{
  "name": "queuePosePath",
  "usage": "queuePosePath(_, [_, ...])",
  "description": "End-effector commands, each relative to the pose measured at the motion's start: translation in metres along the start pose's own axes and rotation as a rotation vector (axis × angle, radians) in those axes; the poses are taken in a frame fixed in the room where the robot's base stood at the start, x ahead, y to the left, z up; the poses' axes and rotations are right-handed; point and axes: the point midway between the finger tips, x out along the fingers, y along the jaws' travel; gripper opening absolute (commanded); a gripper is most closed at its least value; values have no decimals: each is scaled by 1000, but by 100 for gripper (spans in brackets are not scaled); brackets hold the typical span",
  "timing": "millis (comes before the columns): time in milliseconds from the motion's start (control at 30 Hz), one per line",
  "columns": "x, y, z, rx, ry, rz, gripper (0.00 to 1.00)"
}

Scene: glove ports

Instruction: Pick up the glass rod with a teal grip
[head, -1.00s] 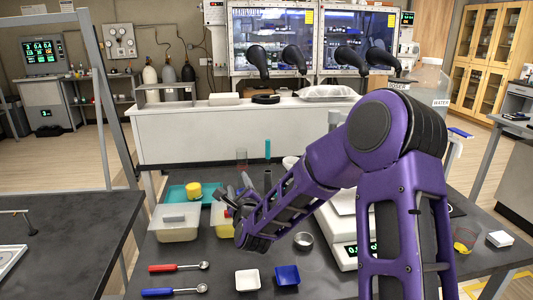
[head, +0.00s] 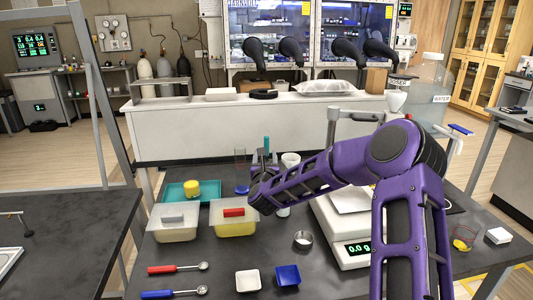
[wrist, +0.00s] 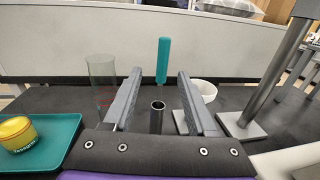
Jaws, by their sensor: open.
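The teal grip of the glass rod (wrist: 164,60) stands upright ahead of my gripper in the wrist view, between the two fingers in the picture. It also shows in the head view (head: 267,143), just beyond my gripper. The clear rod below the grip is hard to make out. A dark metal tube (wrist: 157,106) stands below it; I cannot tell how the rod sits in it. My gripper (wrist: 158,80) is open and empty, its fingers on either side of the line to the grip. In the head view my gripper (head: 263,160) is partly hidden by my arm.
A stand with a metal post (wrist: 268,75) is farther right. A teal tray (head: 175,192) holds a yellow jar (head: 192,188). The balance (head: 335,225) is at the right.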

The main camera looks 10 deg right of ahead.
Motion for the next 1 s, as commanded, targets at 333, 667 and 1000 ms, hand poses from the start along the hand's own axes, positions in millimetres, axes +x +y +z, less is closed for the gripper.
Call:
queuePosePath(333, [30, -2, 4, 0, 0, -1, 57])
queuePosePath(667, [62, -4, 3, -2, 1, 0, 57])
queuePosePath(1000, [63, -4, 4, -2, 1, 0, 37])
